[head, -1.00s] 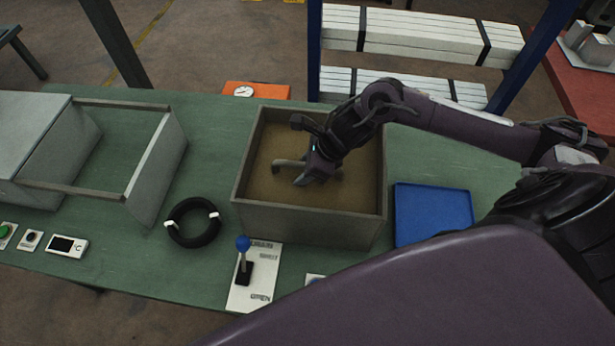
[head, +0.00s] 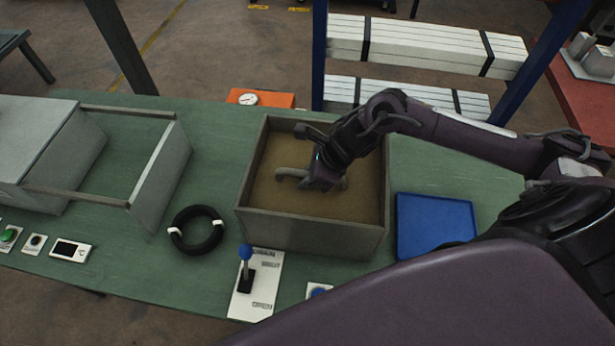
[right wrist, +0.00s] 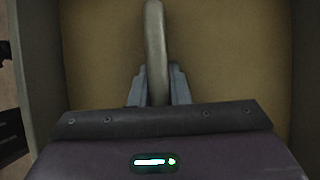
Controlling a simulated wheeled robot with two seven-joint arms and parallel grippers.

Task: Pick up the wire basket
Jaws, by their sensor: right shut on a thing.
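A grey, rounded bar (head: 291,173) shows inside an open-topped grey box (head: 310,229) with a brown inside. It looks like a handle; no wire mesh or basket body can be made out, so I cannot tell whether it belongs to the wire basket. My right gripper (head: 318,182) reaches down into the box and is shut on this bar. In the right wrist view the bar (right wrist: 155,40) runs between the two grey fingers (right wrist: 158,88), which press on it from both sides. My left gripper is not in view.
A blue tray (head: 435,226) lies right of the box. A black ring (head: 197,245) and a blue-knobbed lever (head: 245,268) are at the front left. An orange gauge block (head: 262,98) sits behind the box.

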